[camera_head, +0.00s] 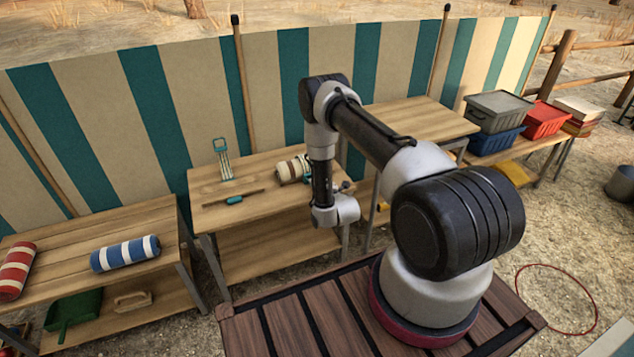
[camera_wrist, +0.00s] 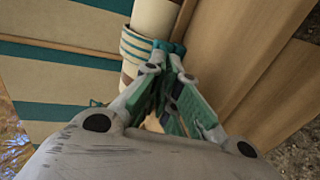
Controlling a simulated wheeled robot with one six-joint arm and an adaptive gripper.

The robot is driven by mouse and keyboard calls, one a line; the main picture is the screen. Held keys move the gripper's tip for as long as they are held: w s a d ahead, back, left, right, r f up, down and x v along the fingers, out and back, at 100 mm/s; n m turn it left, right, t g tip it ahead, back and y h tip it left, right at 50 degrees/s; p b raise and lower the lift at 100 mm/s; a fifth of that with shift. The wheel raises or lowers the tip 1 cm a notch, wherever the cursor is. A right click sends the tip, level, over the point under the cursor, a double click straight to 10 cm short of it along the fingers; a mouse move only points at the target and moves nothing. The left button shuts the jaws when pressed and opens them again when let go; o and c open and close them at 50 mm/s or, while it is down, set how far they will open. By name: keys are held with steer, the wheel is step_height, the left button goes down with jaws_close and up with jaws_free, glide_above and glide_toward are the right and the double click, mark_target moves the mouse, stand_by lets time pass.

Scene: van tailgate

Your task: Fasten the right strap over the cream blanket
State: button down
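The cream blanket (camera_head: 290,169) is a roll with brown stripes on the middle wooden table. My arm partly hides its right side in the head view. In the wrist view the cream roll (camera_wrist: 154,17) is beyond my fingertips, with the teal right strap (camera_wrist: 138,46) lying across it in parallel bands. My gripper (camera_wrist: 171,48) has its fingertips close together on a teal end at the right edge of these bands. The exact grip and the strap's fastening are hidden. Another strap (camera_head: 222,158) with a teal loop stands upright to the left of the blanket.
A thin dark rod with a teal part (camera_head: 234,199) lies at the middle table's front. A blue-and-white roll (camera_head: 125,253) and a red-and-white roll (camera_head: 15,270) lie on the left table. A striped canvas wall (camera_head: 190,90) stands behind. Crates (camera_head: 497,110) stand at right.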

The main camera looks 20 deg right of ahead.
steer(key=shift+w+r, duration=0.55)
steer(key=shift+w, duration=0.1)
steer(key=c, duration=1.6)
jaws_free()
steer(key=shift+c, duration=0.2)
steer(key=shift+w+f, duration=0.1)
steer(key=shift+f, duration=0.2)
steer(key=v, duration=1.2)
steer(key=shift+f, duration=0.1)
